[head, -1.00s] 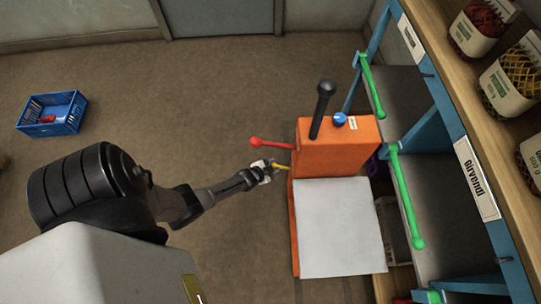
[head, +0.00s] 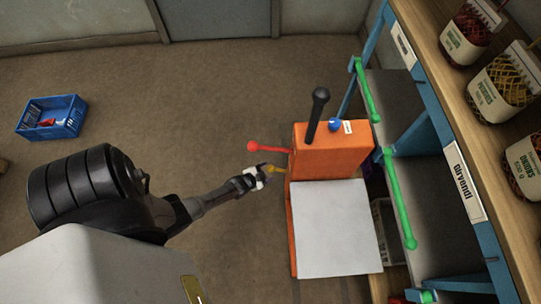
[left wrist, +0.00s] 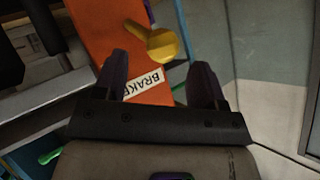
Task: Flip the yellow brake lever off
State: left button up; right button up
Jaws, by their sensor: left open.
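The yellow brake lever (head: 277,169) sticks out from the left side of the orange machine (head: 333,152), below a red-knobbed lever. My left gripper (head: 266,172) is at the outer end of the yellow lever. In the left wrist view, the yellow lever (left wrist: 160,43) with its rounded knob lies just beyond the open fingertips (left wrist: 160,72), roughly in line with the gap between them. Nothing is clearly held. A white label reading "BRAKE" (left wrist: 146,86) shows on the orange side, partly hidden by the left finger. My right gripper is not in view.
The red lever (head: 268,148) is close above my gripper. A black upright handle (head: 317,112) and blue knob (head: 334,125) top the machine. A white platform (head: 335,230) adjoins it. Shelving with green bars (head: 400,200) stands right. A blue crate (head: 50,118) lies left on open floor.

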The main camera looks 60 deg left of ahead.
pick_arm(q)
jog(key=p+v, duration=0.3)
jog(key=v, duration=0.6)
jog(key=shift+s+r, duration=0.1)
dwell(0.4)
